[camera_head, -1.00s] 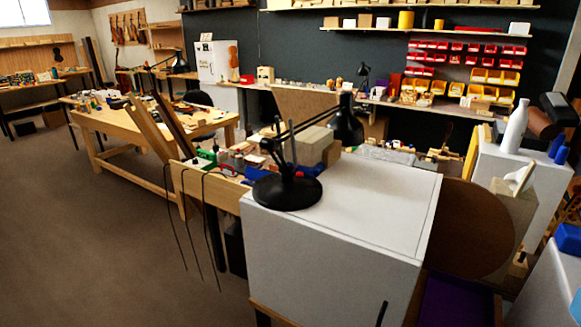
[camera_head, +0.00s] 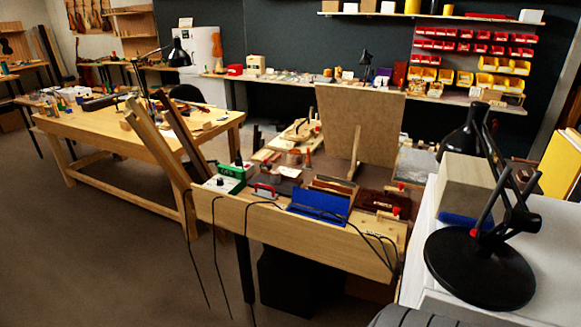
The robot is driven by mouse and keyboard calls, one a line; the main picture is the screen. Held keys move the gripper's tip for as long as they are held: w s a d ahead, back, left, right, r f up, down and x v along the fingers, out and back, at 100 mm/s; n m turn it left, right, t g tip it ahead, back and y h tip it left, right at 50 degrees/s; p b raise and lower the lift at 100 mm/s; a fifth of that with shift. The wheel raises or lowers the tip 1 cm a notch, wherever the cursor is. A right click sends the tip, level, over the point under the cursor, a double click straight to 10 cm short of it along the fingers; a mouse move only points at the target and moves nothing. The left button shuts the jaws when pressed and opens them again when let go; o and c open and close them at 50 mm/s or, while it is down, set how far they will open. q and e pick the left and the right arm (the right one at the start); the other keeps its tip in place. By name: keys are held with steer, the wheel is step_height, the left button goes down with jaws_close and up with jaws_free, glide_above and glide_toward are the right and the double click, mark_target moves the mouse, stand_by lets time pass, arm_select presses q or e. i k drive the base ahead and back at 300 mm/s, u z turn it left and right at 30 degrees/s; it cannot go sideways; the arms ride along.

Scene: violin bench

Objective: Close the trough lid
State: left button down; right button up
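A plywood panel (camera_head: 372,118) stands upright, slightly tilted, at the back of the cluttered wooden bench (camera_head: 290,232). A thin wooden stick (camera_head: 355,152) rises in front of it. It looks like a raised lid, but I cannot tell for certain that it is the trough lid. Any trough under it is hidden by the things in front. Neither of my grippers is in view.
Black cables (camera_head: 218,262) hang off the bench front. A wooden table (camera_head: 150,140) stands at left. The floor (camera_head: 95,255) at left is clear.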

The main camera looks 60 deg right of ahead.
mark_target(323, 202)
steer(key=i, duration=1.5)
steer(key=z, duration=2.95)
steer(key=i, duration=0.15)
steer(key=z, duration=0.2)
